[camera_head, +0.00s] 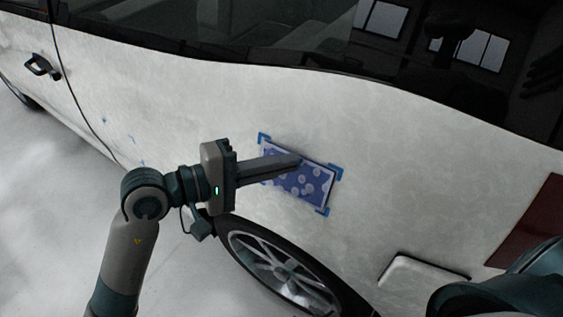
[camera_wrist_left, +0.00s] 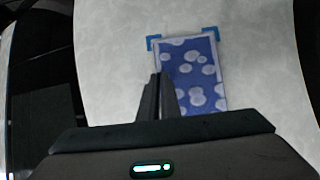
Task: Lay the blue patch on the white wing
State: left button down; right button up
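The blue patch (camera_head: 312,185), with pale round spots and a light border, lies against the white wing (camera_head: 400,190) above the wheel. It sits within blue corner marks (camera_head: 338,172), with its edges close to them. My left gripper (camera_head: 297,160) reaches across the patch from the left, its fingers together. In the left wrist view the fingers (camera_wrist_left: 158,80) overlap the left edge of the patch (camera_wrist_left: 198,75), and no patch material shows between them. Whether the fingertips touch the patch is hard to tell. My right gripper is not in view.
A wheel (camera_head: 275,268) is below the patch. Dark windows (camera_head: 280,25) run above the wing. A white raised panel (camera_head: 425,272) and a red lamp (camera_head: 530,225) are at the right. The wing right of the patch is bare.

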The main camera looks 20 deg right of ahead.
pick_arm(q)
jog(key=c, duration=1.9)
grip_release()
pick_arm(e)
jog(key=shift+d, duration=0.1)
